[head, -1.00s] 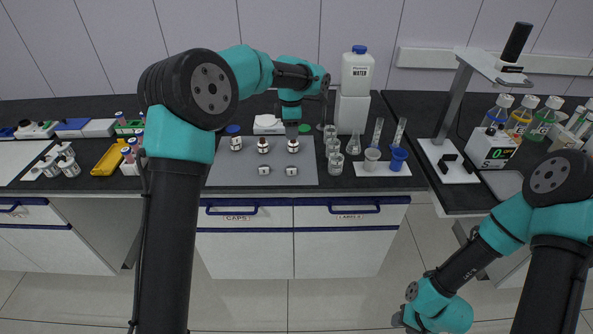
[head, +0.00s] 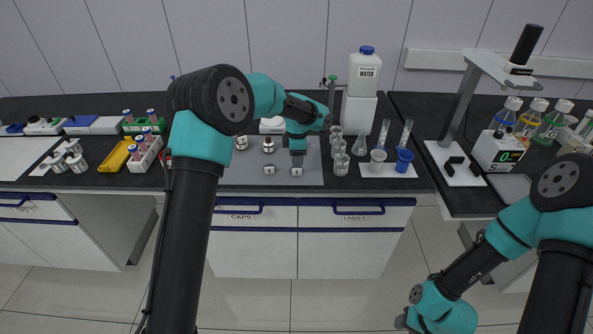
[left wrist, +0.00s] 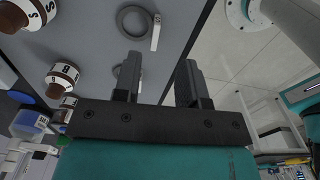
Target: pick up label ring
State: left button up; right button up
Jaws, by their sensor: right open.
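Two small grey label rings with white tags lie on the grey mat near its front edge: a left ring (head: 269,169) and a right ring (head: 296,171). My left gripper (head: 297,153) points down just above the right ring, its jaws apart and empty. In the left wrist view its fingers (left wrist: 160,80) are spread; one ring (left wrist: 124,14) lies in the open beyond them, and the other (left wrist: 116,70) is partly hidden behind the left finger. My right gripper (head: 403,320) is low at the right, off the bench, with its fingertips barely visible.
Brown lettered bottles (head: 241,143) stand behind the rings on the mat (head: 232,176); they also show in the left wrist view (left wrist: 62,78). Glass beakers (head: 341,164) stand right of the mat. A rack of vials (head: 144,155) is at left. The bench's front edge is close to the rings.

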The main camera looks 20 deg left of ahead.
aim_at(297, 169)
pick_arm(q)
jog(key=shift+f, duration=0.65)
jog(key=shift+f, duration=0.1)
jog(key=shift+w+a+f, duration=0.1)
jog(key=shift+w+f, duration=0.05)
jog(key=shift+f, duration=1.15)
jog(key=shift+w+f, duration=0.1)
jog(key=shift+f, duration=1.15)
jog(key=shift+c, duration=0.3)
grip_shut()
